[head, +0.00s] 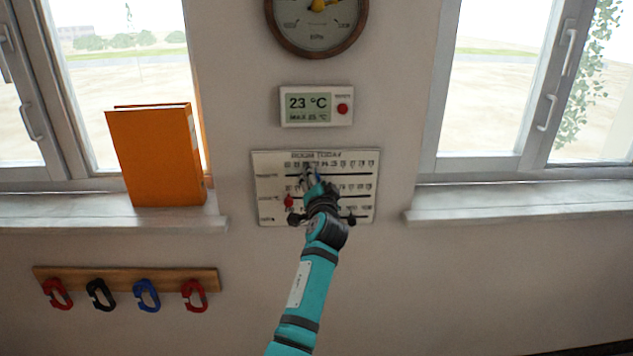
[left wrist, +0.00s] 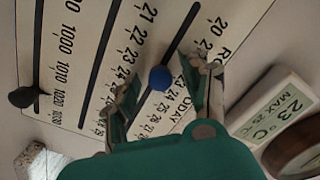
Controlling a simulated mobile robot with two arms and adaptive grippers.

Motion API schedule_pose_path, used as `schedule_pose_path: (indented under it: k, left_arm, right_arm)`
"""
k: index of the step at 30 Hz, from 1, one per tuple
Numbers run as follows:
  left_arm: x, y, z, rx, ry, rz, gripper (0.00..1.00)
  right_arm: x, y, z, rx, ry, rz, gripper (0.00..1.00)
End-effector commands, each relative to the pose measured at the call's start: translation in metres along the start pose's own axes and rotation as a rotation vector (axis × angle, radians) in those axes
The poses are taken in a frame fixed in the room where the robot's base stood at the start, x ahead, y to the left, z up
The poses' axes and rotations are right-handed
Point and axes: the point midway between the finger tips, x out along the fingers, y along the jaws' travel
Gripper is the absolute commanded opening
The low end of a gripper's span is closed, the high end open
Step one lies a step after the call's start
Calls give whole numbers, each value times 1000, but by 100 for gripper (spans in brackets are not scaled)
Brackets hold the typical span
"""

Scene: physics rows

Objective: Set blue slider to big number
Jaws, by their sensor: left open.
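The white board (head: 266,160), headed ROOM TODAY, hangs on the wall with several number scales and dark slots. The blue slider (left wrist: 160,78) is a round knob on the top slot, beside the 23 of the temperature scale in the left wrist view. My left gripper (head: 313,178) is at the board; in the left wrist view its open fingers (left wrist: 165,97) stand on both sides of the blue slider. I cannot tell whether they touch it. In the head view the gripper mostly hides the slider. My right gripper is not in view.
A red slider (head: 289,201) and a black slider (left wrist: 22,97) sit on lower slots. A thermometer display (head: 317,106) reading 23 °C, MAX 25 °C and a round gauge (head: 317,35) are above.

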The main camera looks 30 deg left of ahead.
Motion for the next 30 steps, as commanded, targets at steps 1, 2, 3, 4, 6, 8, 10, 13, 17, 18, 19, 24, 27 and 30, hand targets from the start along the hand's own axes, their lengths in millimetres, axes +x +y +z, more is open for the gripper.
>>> schedule_pose_path:
  k: [1, 2, 3, 4, 6, 8, 10, 13, 17, 18, 19, 24, 27, 30]
  left_arm:
    - [-2, 0, 0, 0, 0, 0, 46]
    - [-4, 0, 0, -1, 1, 0, 46]
    - [-8, 1, 0, -1, 1, 1, 46]
    - [-12, 1, 0, -2, 1, 1, 46]
    - [-24, 1, 0, -1, 0, 1, 46]
    - [-34, 2, 0, -2, 0, 2, 46]
    - [-47, 1, 0, -1, 0, 2, 46]
    - [-61, 1, 0, -2, 1, 2, 46]
    - [-72, 1, 0, 0, -1, 1, 46]
    - [-74, 1, 0, 0, -1, 1, 46]
    - [-74, 1, 0, 0, -1, 1, 46]
    - [-75, 0, 0, 0, 0, 1, 46]
    - [-75, 1, 0, 0, 0, 1, 46]
    - [-75, 1, 0, 0, 0, 1, 46]
  right_arm:
    - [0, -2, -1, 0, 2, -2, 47]
    - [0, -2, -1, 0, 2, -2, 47]
    - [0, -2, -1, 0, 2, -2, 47]
    - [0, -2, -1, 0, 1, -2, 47]
    - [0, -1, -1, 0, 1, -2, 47]
    - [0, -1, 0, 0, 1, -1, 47]
    - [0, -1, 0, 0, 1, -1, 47]
    - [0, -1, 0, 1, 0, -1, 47]
    - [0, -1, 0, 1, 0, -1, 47]
    - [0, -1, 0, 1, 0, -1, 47]
    - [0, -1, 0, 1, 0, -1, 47]
    - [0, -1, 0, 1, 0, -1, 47]
    - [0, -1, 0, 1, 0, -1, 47]
    - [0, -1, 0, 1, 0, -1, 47]
